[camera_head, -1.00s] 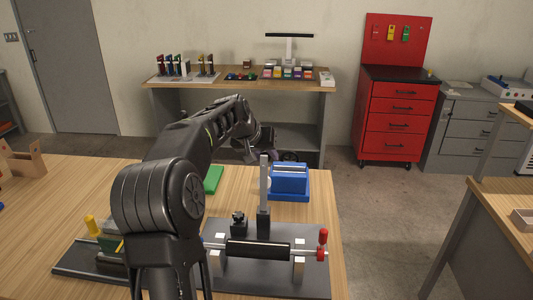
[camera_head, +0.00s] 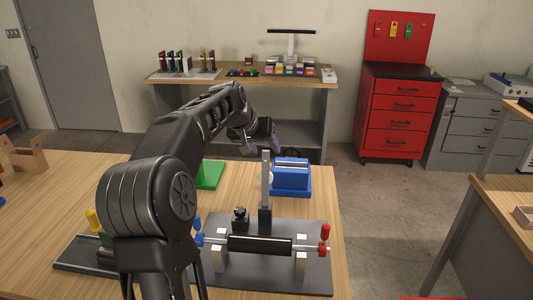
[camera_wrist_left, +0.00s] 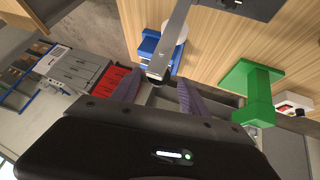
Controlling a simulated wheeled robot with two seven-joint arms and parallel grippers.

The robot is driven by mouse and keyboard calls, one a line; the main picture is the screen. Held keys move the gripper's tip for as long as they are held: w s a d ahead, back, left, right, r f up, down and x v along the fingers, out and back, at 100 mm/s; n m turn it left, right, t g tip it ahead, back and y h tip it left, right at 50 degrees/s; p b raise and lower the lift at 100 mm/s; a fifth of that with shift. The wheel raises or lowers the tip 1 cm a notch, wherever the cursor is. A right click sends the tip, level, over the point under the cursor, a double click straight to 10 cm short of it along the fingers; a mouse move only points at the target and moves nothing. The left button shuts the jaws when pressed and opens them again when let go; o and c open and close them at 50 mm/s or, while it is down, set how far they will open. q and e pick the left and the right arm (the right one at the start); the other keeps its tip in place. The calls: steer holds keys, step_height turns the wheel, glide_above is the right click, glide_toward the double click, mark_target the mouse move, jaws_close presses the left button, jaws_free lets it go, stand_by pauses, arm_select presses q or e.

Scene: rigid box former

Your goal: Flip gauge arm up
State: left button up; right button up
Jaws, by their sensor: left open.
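The gauge arm, a grey flat bar (camera_head: 266,182), stands upright on the dark fixture plate (camera_head: 318,270), behind the black roller (camera_head: 260,245). In the left wrist view the bar (camera_wrist_left: 175,35) runs from the top edge down to a dark tip near the fingers. My left gripper (camera_head: 262,135) is above and behind the bar's top in the head view. Its two fingers are apart in the left wrist view (camera_wrist_left: 157,88), with the bar's tip showing in line with the gap. I cannot tell whether they touch. My right gripper is not in view.
A blue block-like device (camera_head: 290,177) stands right behind the bar. A green part (camera_head: 210,175) is left of it, partly behind my arm. Red (camera_head: 325,238) and blue (camera_head: 197,222) handles flank the roller. A yellow knob (camera_head: 92,220) stands at left.

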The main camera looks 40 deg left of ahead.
arm_select(q)
steer(key=v, duration=0.4)
steer(key=shift+s+r+b, duration=0.25)
steer(key=shift+b, duration=0.1)
